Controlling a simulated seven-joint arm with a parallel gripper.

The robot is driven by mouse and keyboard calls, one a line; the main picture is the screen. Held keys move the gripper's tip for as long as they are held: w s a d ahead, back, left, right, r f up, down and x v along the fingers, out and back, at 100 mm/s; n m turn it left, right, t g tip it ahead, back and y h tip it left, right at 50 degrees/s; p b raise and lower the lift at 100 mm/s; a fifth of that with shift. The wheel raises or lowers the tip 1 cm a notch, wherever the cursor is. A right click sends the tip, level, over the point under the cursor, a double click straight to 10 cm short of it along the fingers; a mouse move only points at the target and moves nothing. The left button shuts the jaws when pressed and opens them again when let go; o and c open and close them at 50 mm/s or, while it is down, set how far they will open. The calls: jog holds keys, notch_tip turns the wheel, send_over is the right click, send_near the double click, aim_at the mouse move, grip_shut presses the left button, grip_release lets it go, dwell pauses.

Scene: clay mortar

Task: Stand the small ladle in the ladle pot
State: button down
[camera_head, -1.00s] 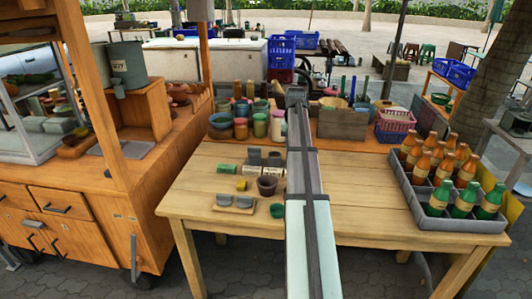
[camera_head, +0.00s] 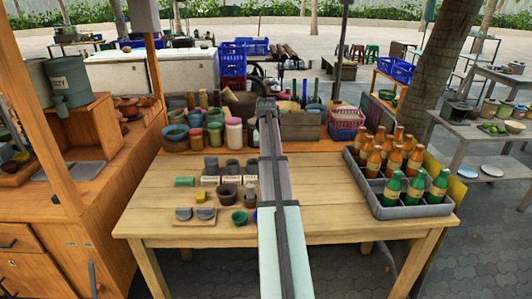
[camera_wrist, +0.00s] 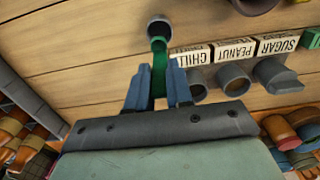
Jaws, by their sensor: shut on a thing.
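In the wrist view, my gripper (camera_wrist: 160,98) has its two blue fingers closed on a slim green ladle (camera_wrist: 158,62). A small grey round pot (camera_wrist: 158,24) stands on the table just beyond the fingertips. The ladle's far end overlaps the pot's opening; I cannot tell whether it is inside or only in front of it. In the head view my arm hides the gripper, the ladle and most of that spot.
Label blocks (camera_wrist: 234,50) and grey cups (camera_wrist: 233,78) stand close beside the pot. In the head view, a dark mortar (camera_head: 228,193) and green bowl (camera_head: 240,217) stand left of my arm. A bottle crate (camera_head: 412,211) is at right. The table (camera_head: 325,205) between is clear.

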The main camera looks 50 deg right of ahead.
jog(key=shift+f, duration=3.65)
jog(key=c, duration=0.9)
grip_release()
jog(key=shift+c, duration=0.2)
jog(key=shift+r, duration=0.1)
notch_tip(320, 180, up, 14)
jog(key=shift+f, duration=0.2)
